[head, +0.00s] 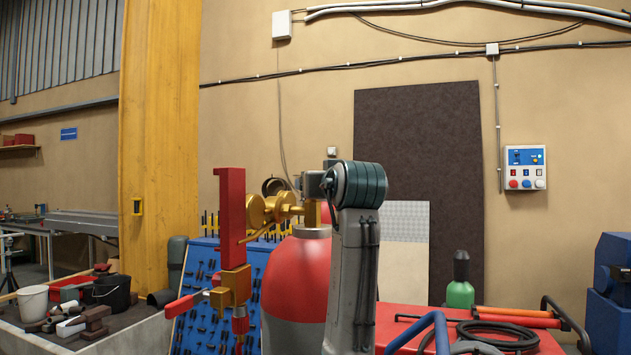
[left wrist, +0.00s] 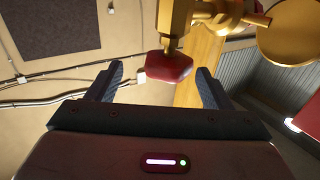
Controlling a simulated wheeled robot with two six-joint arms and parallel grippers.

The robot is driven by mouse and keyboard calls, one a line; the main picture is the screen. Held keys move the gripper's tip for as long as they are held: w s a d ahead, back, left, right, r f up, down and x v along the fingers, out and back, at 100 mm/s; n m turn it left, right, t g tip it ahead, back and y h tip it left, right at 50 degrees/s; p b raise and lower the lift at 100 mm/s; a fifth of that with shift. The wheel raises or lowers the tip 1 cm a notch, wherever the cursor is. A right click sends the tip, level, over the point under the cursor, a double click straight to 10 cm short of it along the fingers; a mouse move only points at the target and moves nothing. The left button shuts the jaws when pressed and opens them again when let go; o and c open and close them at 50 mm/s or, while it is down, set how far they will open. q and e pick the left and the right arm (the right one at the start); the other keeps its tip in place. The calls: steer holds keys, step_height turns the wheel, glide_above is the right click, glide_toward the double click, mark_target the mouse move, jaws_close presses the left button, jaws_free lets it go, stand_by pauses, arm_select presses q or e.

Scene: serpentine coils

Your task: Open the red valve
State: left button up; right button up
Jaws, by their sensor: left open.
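In the left wrist view a faceted red knob (left wrist: 168,66), likely the red valve's handle, sits on a gold fitting (left wrist: 174,22). My left gripper (left wrist: 160,80) is open, with one dark finger on each side of the knob in the picture. Neither finger visibly touches it; how deep the knob sits between them I cannot tell. In the head view gold pipework (head: 265,210) runs toward my grey arm, which hides my gripper's fingers and most of the knob's surroundings. A red upright bar (head: 231,215) stands at left on another gold fitting (head: 236,285). My right gripper is out of view.
A red and grey tank (head: 297,285) stands below the pipework, close to my arm. A blue rack (head: 205,275) is behind. A red surface (head: 405,325) at right carries a dark hose and a green bottle (head: 460,290). A yellow pillar (head: 160,130) stands at left.

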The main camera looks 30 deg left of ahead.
arm_select(q)
steer(key=a, duration=0.1)
steer(key=w+a, duration=0.1)
steer(key=a+p, duration=0.1)
steer(key=shift+w+a+r, duration=0.15)
steer(key=shift+w+r, duration=0.1)
steer(key=p+x, duration=0.1)
steer(key=x, duration=0.1)
steer(key=shift+w+a+f, duration=0.1)
steer(key=shift+w+a, duration=0.05)
steer(key=shift+w, duration=0.2)
steer(key=shift+f, duration=0.1)
steer(key=shift+a, duration=0.1)
steer(key=shift+c, duration=0.2)
steer(key=c, duration=0.7)
steer(key=shift+c, duration=1.2)
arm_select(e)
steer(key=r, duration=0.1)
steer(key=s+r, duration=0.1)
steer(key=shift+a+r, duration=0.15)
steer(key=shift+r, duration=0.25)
